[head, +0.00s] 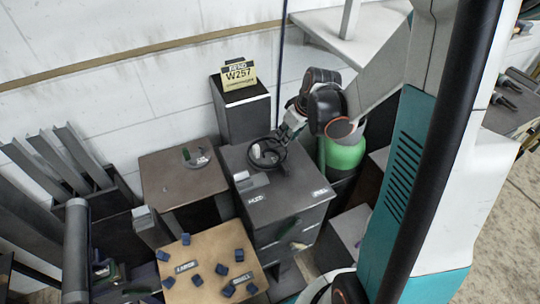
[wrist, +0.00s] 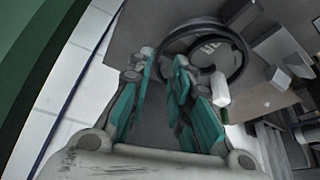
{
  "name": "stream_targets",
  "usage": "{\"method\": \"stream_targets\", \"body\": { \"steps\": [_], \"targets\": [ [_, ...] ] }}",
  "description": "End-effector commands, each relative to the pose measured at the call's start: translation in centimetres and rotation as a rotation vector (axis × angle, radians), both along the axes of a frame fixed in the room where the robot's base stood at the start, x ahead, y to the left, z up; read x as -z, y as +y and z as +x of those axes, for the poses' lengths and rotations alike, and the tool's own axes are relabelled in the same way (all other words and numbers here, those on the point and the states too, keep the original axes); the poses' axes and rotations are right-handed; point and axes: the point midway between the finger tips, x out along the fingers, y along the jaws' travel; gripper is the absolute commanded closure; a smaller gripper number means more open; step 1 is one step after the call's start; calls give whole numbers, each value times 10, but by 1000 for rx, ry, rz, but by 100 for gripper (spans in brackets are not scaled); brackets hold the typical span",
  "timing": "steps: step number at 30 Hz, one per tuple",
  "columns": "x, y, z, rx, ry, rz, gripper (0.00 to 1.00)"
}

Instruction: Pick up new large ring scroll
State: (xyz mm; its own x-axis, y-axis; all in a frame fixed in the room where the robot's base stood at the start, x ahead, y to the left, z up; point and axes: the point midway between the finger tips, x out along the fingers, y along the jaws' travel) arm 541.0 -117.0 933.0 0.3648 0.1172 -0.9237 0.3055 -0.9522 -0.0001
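In the head view, a large dark ring (head: 282,161) with a pale piece inside it lies on top of a dark grey cabinet. The ring also shows in the wrist view (wrist: 243,62), with a white cylindrical end beside its near edge. My gripper (head: 292,132) is at the ring's far right side in the head view. In the wrist view, its teal fingers (wrist: 164,62) are spread apart, and the ring's left edge lies by the fingertips. I cannot tell whether they touch it. Nothing is clamped between them.
A smaller ring-like object (head: 195,158) lies on a brown table to the left. A tan board (head: 208,258) holds several blue blocks and two labels. A dark box with a yellow W257 sign (head: 240,75) stands behind the cabinet. A green cylinder (head: 343,153) stands right of the cabinet.

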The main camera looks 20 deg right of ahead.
Motion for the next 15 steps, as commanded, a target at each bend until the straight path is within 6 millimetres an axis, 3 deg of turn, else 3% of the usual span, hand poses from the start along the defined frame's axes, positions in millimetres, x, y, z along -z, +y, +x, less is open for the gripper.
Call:
{"method": "stream_targets", "body": {
  "steps": [6, 15],
  "targets": [
    [34, 5, 10, -1, 0, 0, 81],
    [38, 6, 13, 0, 0, 0, 81]
  ]
}}
